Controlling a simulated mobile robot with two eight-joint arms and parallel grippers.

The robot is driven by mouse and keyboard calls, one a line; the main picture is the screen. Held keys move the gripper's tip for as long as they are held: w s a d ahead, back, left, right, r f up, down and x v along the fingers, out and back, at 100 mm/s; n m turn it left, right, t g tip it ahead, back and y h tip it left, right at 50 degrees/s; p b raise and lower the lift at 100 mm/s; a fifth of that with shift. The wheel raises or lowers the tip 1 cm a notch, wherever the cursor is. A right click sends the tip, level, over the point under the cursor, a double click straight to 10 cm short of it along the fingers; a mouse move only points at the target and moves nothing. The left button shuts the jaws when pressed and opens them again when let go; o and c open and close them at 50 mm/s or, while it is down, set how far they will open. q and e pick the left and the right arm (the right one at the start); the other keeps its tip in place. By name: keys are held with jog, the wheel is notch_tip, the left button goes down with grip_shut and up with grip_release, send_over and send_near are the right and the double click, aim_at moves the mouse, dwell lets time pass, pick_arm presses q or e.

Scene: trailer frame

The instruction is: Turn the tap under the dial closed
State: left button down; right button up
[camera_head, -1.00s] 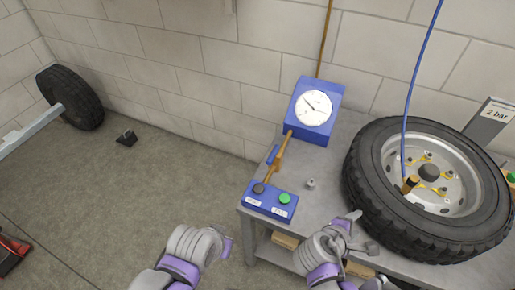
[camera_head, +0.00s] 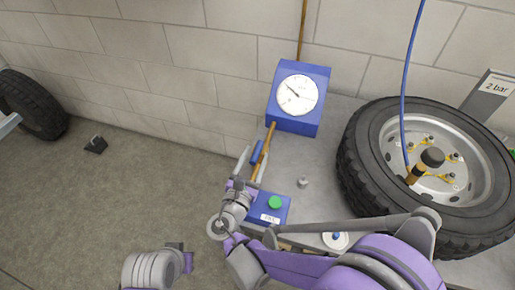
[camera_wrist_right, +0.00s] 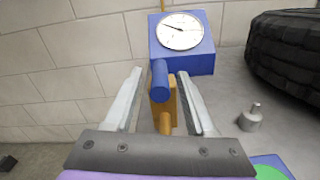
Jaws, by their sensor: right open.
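The blue dial box (camera_head: 297,112) with its round white dial (camera_head: 298,95) stands on the grey bench against the wall. Below it runs a brass pipe with the tap, whose blue handle (camera_head: 257,152) looks roughly in line with the pipe. In the right wrist view the blue handle (camera_wrist_right: 160,80) sits in front of the brass tap body (camera_wrist_right: 165,115). My right gripper (camera_head: 253,163) is open, its fingers (camera_wrist_right: 155,95) appearing on either side of the tap; contact cannot be told. My left gripper (camera_head: 186,261) is low at the bottom, its fingers unclear.
A blue button box (camera_head: 268,215) with a green button lies just below the tap, partly hidden by my right arm. A small grey fitting (camera_head: 303,182) stands on the bench. A big tyre (camera_head: 365,185) with a blue hose (camera_head: 407,70) fills the right side.

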aim_at(262, 140)
jog(key=shift+x, duration=1.7)
grip_shut()
